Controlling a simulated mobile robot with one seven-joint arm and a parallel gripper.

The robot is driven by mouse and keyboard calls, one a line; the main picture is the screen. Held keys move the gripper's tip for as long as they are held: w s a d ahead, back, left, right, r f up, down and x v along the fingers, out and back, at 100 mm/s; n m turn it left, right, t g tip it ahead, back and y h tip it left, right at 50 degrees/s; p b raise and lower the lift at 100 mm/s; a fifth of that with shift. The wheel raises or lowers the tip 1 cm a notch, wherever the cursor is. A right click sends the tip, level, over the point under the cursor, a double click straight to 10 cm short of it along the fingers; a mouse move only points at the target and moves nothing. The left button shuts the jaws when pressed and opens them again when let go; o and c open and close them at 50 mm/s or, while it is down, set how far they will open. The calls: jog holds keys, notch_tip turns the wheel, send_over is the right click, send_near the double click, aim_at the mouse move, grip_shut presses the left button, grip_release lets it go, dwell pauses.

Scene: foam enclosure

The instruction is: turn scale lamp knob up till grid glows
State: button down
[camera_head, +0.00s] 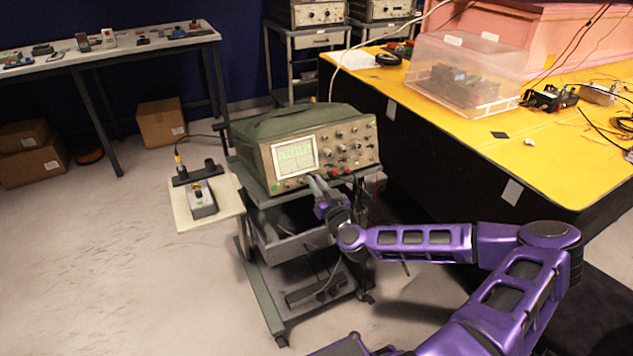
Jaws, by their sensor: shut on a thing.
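A green oscilloscope (325,120) stands on a wheeled cart, its front panel turned towards me. Its screen (295,157) is pale and shows a green trace with faint grid lines. Several dark knobs sit on the panel right of the screen. My gripper (313,183) is at the panel's lower edge, just below and right of the screen, with its fingers pointing up at it. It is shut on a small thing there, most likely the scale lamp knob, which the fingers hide. I cannot tell how far that knob is turned.
The cart (262,275) has a side shelf (212,203) at left with a small grey box (201,200) on it. A yellow-topped bench (480,145) stands close at right, with a clear plastic bin (465,75) on it. The floor at left is open.

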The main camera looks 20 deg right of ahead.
jog(key=m+g+p, duration=0.2)
jog(key=m+p, duration=0.1)
jog(key=m, duration=0.5)
jog(key=m+g+h+p, duration=0.1)
jog(key=m+p, duration=0.3)
jog(key=m, duration=0.4)
jog(key=r+m+g+h+p, duration=0.1)
jog(key=m+g+p, duration=0.2)
jog(key=m, duration=0.5)
jog(key=shift+w+a+m+p, duration=0.15)
jog(key=shift+m+p, duration=0.15)
jog(key=shift+m, duration=0.1)
jog(key=c, duration=1.2)
grip_release()
jog(key=shift+o, duration=0.2)
jog(key=shift+r, duration=0.1)
